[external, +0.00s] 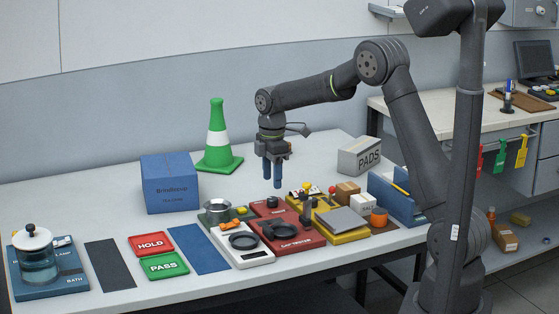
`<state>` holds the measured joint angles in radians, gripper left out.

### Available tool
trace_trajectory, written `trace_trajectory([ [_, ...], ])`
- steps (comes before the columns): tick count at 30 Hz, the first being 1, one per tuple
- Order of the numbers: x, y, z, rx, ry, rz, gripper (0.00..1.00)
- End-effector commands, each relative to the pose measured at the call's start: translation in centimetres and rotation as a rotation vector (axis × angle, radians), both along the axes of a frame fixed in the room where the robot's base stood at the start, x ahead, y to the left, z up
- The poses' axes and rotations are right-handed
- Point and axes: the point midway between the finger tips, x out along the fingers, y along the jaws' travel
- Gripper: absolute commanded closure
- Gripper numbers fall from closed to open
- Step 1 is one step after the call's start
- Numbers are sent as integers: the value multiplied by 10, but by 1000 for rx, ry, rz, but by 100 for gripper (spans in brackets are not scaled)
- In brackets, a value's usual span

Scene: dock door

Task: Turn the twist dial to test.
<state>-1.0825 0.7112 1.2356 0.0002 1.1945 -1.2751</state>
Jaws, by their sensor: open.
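A red tester unit (308,242) with white lettering stands near the front of the table, right of centre. A small black round knob (272,202) sits on its back left part and looks like the twist dial. Its markings and pointer are too small to read. My gripper (272,186) points straight down just above this knob. Its two blue fingers are apart and nothing is between them. The fingertips look clear of the knob, but the exact gap cannot be told.
A yellow unit (345,237) with upright levers stands close on the right. A blue box (169,182) and green cone (218,150) stand behind. Free table lies around the cone.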

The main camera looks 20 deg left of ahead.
Motion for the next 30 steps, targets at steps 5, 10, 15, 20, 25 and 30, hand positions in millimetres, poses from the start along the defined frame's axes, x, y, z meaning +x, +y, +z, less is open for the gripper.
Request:
trace_trajectory([
  [5, 0, -1, -36, -3, 1, 0, 50],
  [10, 0, 0, -55, -1, 1, 0, 50],
  [15, 0, 0, -62, 0, 0, 0, 50],
  [20, 0, 0, -62, 0, 0, 0, 50],
  [25, 0, 0, -62, 0, 0, -1, 69],
  [30, 0, 0, -62, 0, 0, -1, 94],
])
